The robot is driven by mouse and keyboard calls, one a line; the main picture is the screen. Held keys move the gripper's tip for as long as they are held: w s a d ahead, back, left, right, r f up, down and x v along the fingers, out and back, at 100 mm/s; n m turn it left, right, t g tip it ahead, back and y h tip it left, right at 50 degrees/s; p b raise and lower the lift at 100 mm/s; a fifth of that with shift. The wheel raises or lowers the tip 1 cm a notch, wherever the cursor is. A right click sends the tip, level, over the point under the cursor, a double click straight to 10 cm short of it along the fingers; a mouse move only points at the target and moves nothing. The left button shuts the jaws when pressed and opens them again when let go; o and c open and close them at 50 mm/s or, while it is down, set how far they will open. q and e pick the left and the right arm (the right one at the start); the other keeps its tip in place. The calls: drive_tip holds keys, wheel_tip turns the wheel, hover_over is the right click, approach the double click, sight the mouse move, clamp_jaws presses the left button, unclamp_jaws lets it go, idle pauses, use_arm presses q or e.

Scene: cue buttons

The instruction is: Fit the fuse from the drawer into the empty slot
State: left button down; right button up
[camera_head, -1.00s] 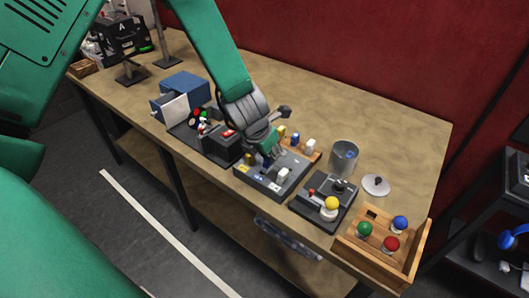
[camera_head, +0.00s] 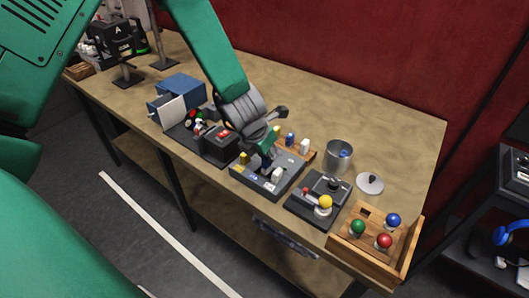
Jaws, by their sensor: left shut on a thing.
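The fuse box (camera_head: 259,187) is a dark grey block on the bench with a yellow fuse (camera_head: 243,158) at its left and a white fuse (camera_head: 278,173) at its right. My left gripper (camera_head: 267,153) is shut on a fuse just over the middle of this box. The held fuse is mostly hidden by the fingers, and I cannot tell whether it touches the slot. The drawer (camera_head: 172,111) of the blue cabinet (camera_head: 182,89) is pulled out, showing its pale front. My right gripper is not in view.
A wooden rack (camera_head: 311,155) with yellow, blue and white fuses stands behind the box. A dark box with a red button (camera_head: 222,134) is at its left. A joystick panel (camera_head: 311,206), metal cup (camera_head: 339,156), lid (camera_head: 370,183) and wooden ball-knob box (camera_head: 366,260) are at its right.

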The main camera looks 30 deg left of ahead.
use_arm(q)
drive_tip(key=shift+d+r+p, duration=0.25)
drive_tip(key=shift+r+p, duration=0.15)
drive_tip(key=shift+r, duration=0.6)
drive_tip(key=shift+a+r+p, duration=0.55)
drive_tip(key=shift+a+p, duration=0.15)
drive_tip(key=shift+p, duration=0.25)
drive_tip(key=shift+d, duration=0.4)
drive_tip(key=shift+d+f, duration=0.1)
drive_tip(key=shift+f, duration=0.05)
drive_tip(key=shift+a+f+b, duration=0.35)
drive_tip(key=shift+f+b, duration=0.15)
drive_tip(key=shift+b, duration=0.2)
drive_tip(key=shift+w+a+f+n+b, duration=0.1)
drive_tip(key=shift+a+f+n+b, duration=0.2)
drive_tip(key=shift+a+f+b, duration=0.45)
drive_tip(key=shift+d, duration=0.1)
